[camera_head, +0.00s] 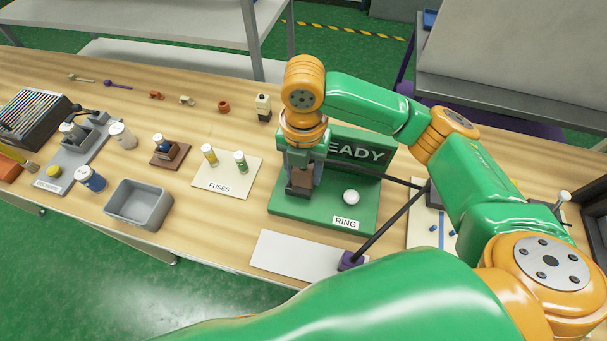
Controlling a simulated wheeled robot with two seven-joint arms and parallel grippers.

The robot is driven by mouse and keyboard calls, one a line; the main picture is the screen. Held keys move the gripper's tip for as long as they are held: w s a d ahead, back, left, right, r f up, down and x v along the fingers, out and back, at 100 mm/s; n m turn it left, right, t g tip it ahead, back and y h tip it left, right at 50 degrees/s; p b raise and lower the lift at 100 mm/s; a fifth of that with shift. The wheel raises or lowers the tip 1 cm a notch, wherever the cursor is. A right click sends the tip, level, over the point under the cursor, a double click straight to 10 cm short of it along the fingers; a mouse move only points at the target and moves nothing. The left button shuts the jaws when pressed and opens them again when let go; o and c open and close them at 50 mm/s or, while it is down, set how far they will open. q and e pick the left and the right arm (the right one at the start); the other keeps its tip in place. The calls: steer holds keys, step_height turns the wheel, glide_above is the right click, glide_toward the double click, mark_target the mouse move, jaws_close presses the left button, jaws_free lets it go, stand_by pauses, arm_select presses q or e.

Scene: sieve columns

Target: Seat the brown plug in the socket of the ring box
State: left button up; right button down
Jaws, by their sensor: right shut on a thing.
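The ring box is a green base (328,213) with an upright back panel lettered "READY", partly covered by my arm, and a "RING" label at its front edge. My right gripper (301,182) points down over the left part of this base. It is shut on the brown plug (299,187), which shows as a dark brown block between the fingers. The socket is not visible; the gripper and plug cover that area. I cannot tell whether the plug touches the base. A white ball-shaped knob (351,197) stands on the base, right of the plug. My left gripper is not in view.
Left of the box lie a cream "FUSES" board (226,178), a brown block holder (170,154) and a grey bin (138,204). A pale blank plate (295,256) lies in front. Dark rods with a purple end (350,261) cross the right side.

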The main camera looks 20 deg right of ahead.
steer(key=w+f, duration=0.1)
steer(key=f, duration=0.1)
steer(key=w+f, duration=0.2)
steer(key=f, duration=0.1)
steer(key=w+f+p, duration=0.1)
steer(key=f, duration=0.1)
steer(key=shift+w+d+f, duration=0.15)
steer(key=shift+d+f, duration=0.1)
steer(key=shift+d, duration=0.1)
steer(key=shift+f, duration=0.35)
steer(key=shift+f, duration=0.1)
steer(key=shift+c, duration=1.4)
jaws_free()
step_height(320, 180, up, 12)
steer(key=b, duration=0.1)
